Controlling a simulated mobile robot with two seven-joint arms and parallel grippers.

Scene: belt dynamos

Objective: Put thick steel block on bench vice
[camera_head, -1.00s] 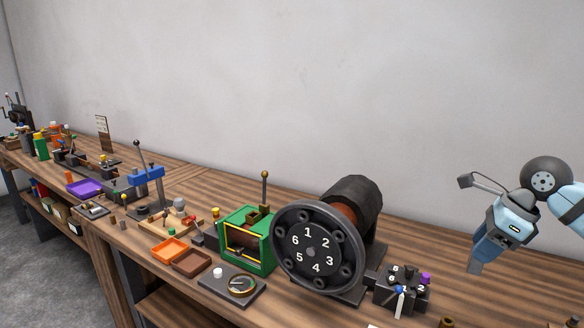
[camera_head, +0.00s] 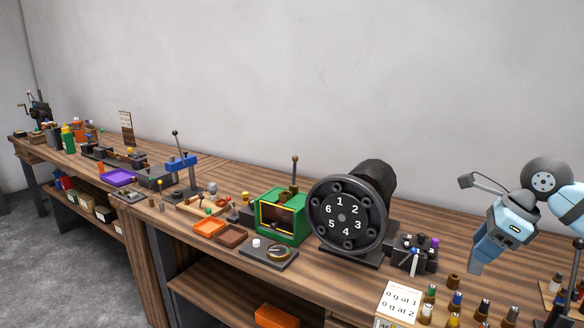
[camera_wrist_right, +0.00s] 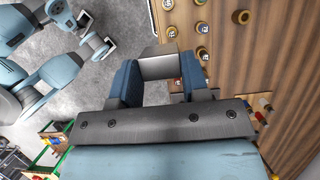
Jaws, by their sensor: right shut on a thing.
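My right gripper (camera_head: 476,267) hangs at the right of the head view, above the wooden bench. In the right wrist view my right gripper (camera_wrist_right: 158,80) is shut on a grey steel block (camera_wrist_right: 158,63), held between its two blue fingers. The block's smooth end shows past the fingertips; the rest is hidden between them. My left gripper (camera_wrist_right: 98,38) shows at the upper left of the right wrist view, over the floor, with its fingers apart and empty. It is out of the head view. I cannot pick out the bench vice with certainty.
The long bench (camera_head: 330,275) carries a dark dynamo with a numbered disc (camera_head: 341,218), a green box (camera_head: 283,217), a blue press (camera_head: 181,163) and a dark block with knobs (camera_head: 415,254). Small bottles (camera_head: 455,301) and a card (camera_head: 399,302) stand at the near right.

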